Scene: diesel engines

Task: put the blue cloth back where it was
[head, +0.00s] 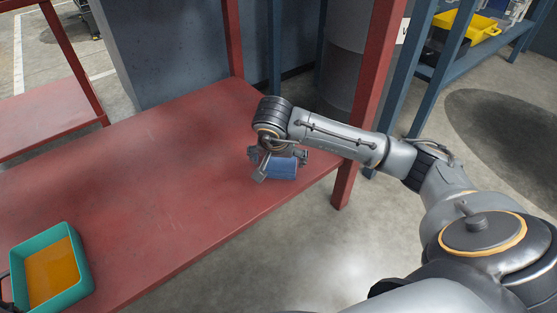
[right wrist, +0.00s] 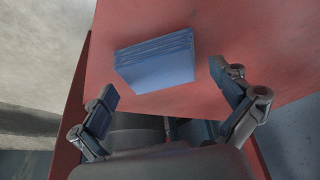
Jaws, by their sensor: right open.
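The blue cloth (head: 284,168) is a folded stack lying on the red shelf (head: 150,190), near its front edge at the right end. In the right wrist view the cloth (right wrist: 156,63) shows its folded layers along one side. My right gripper (head: 274,170) is over the cloth in the head view, partly covering it. In the right wrist view its two fingers (right wrist: 165,100) are spread wide and empty, with the cloth just beyond and between them. Whether a finger touches the cloth cannot be told.
A teal tray (head: 81,287) with an orange bottom sits at the shelf's near left. A red post (head: 377,75) rises at the right end, close to my right arm. Blue racking (head: 403,85) with a yellow bin (head: 466,25) stands behind. The shelf's middle is clear.

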